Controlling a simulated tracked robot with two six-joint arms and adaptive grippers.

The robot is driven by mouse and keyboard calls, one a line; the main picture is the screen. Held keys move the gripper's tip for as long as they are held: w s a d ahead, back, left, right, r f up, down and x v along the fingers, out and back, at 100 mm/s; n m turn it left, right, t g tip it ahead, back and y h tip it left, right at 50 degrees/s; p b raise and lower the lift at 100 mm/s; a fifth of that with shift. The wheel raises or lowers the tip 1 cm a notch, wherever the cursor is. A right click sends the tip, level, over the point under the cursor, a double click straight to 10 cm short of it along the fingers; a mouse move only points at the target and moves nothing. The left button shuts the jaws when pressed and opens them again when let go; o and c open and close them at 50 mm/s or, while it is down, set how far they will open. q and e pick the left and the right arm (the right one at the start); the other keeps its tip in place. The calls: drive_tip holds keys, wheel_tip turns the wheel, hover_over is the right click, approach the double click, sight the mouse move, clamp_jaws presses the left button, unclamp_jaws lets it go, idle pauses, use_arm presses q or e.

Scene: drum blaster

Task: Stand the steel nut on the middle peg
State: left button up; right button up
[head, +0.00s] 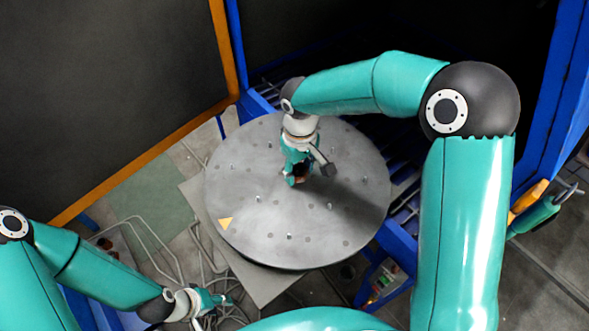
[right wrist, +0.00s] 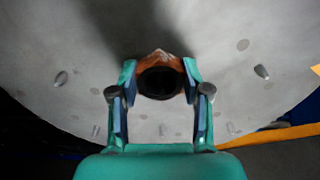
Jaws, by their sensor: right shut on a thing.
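My right gripper (head: 301,178) is over the middle of the round grey table (head: 240,180). In the right wrist view its two fingers (right wrist: 158,85) are shut on an orange-brown ring-like part with a dark opening, which I take as the nut (right wrist: 182,68). The nut is mostly hidden in the head view. I cannot tell whether it touches the table. The middle peg cannot be made out; the gripper and nut cover that area. My left gripper (head: 222,300) is low at the left, off the table, its fingers too small to judge.
Several short pegs stand on the table, such as one at the wrist view's left (right wrist: 61,78) and one at its right (right wrist: 261,71). A yellow triangle (head: 225,224) marks the table's edge. Blue framing (head: 405,220) and an orange-edged dark panel (head: 100,90) surround it.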

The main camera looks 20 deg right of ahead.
drive_tip(key=shift+f, duration=0.2)
drive_tip(key=o, duration=1.3)
drive_tip(key=shift+r, duration=0.1)
wheel_tip(320, 180, up, 12)
drive_tip(key=shift+r, duration=0.1)
drive_tip(key=shift+a, duration=0.1)
